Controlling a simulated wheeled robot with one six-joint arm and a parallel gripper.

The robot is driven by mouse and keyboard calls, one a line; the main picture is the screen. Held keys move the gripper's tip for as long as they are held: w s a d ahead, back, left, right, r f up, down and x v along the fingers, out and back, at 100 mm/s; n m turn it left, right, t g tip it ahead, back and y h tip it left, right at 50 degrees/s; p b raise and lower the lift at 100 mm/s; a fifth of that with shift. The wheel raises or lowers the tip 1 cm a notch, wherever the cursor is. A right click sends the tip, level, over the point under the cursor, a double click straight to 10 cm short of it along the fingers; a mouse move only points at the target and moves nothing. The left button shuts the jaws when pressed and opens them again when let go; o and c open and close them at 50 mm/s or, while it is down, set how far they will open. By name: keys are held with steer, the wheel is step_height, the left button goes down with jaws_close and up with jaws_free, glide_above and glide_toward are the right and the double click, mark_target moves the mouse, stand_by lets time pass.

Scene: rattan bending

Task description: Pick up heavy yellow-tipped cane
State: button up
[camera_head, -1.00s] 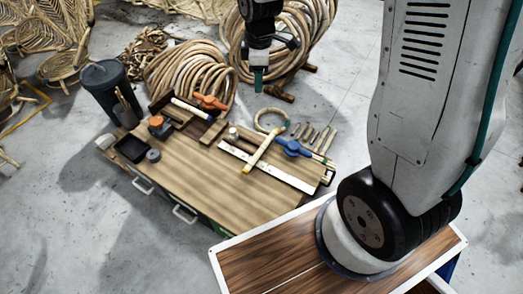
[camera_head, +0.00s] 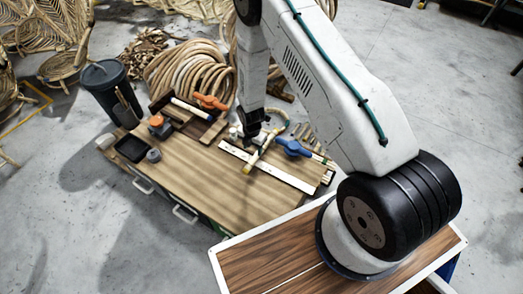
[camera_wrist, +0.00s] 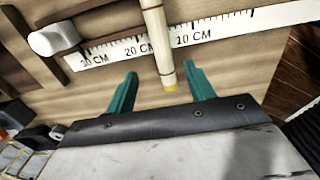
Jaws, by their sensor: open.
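The yellow-tipped cane (camera_wrist: 158,42) lies across the white ruler on the workbench. Its yellow end (camera_wrist: 170,86) points towards my gripper (camera_wrist: 159,78) in the wrist view. The two green fingers are open, one on each side of the cane near that end, and not closed on it. In the head view the yellow end (camera_head: 247,170) shows just below my gripper (camera_head: 250,146), and my wrist hides part of the cane.
The white ruler (camera_head: 295,181) lies on the wooden bench top (camera_head: 215,200). A blue-handled clamp (camera_head: 292,148) is close on the right. An orange clamp (camera_head: 211,102), a black tray (camera_head: 131,149) and a dark bin (camera_head: 105,84) are to the left. The bench's front is clear.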

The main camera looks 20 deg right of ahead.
mark_target(255, 157)
steer(key=f, duration=0.7)
steer(key=shift+d+f, duration=0.1)
steer(key=shift+d, duration=0.25)
steer(key=c, duration=1.1)
jaws_close()
